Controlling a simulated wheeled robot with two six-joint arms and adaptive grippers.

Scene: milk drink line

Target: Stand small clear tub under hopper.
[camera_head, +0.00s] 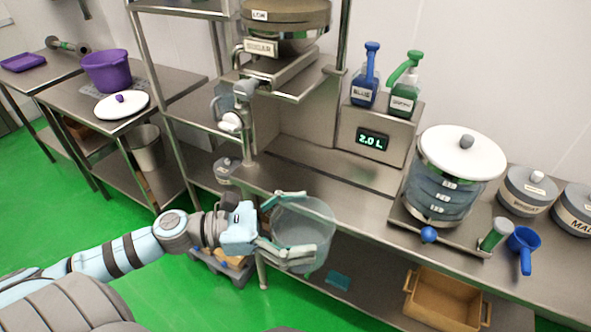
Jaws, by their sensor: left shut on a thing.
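The small clear tub (312,222) is in the middle of the camera_head view, off the counter's front edge and in the air. My left gripper (290,228) is shut on the tub, its fingers along the tub's left side and front. The tub looks slightly tilted and empty. The hopper (287,20), with a sugar label, stands on a steel frame above the counter, up and to the left of the tub. My right gripper is not in view.
The steel counter (300,183) is bare below the hopper. A tan crate (445,298) sits on the lower shelf.

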